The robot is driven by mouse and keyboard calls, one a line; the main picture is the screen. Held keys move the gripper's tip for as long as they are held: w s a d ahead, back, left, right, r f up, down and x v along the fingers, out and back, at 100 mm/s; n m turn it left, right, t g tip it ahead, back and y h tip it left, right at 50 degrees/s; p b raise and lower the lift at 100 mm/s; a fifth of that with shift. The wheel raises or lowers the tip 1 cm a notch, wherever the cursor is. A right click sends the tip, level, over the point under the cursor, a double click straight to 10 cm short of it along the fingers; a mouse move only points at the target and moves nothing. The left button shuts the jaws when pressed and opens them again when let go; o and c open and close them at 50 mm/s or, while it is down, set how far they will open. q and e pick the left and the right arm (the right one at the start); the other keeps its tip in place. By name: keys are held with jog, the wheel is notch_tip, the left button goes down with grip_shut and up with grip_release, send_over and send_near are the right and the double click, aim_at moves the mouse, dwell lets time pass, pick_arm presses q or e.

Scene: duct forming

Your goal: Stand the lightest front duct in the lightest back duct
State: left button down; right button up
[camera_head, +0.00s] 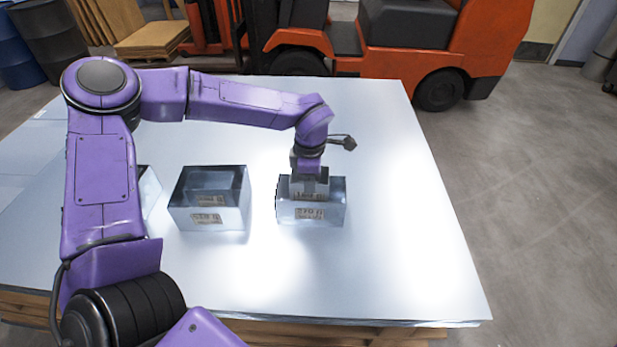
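An open-topped, shiny metal back duct (335,208) stands on the table, its front label reading about 370 g, though blurred. A smaller, narrower duct (310,187) with its own label stands upright within its walls and rises above its rim. My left gripper (309,172) reaches straight down onto the top of this smaller duct; its fingertips are too small and hidden to show whether they grip. To the left, another open metal duct (236,214) has a front label and a second label showing inside it. My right gripper is not in view.
A further metal duct (150,193) is mostly hidden behind my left arm. The bright metal-topped table (400,270) is clear at the front and right. An orange forklift (395,45) stands behind it, with dark barrels (45,45) at the back left.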

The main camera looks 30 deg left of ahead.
pick_arm(q)
jog(key=c, duration=1.3)
grip_release()
jog(key=shift+w+f, duration=0.1)
notch_tip(320, 180, up, 7)
jog(key=p, duration=0.7)
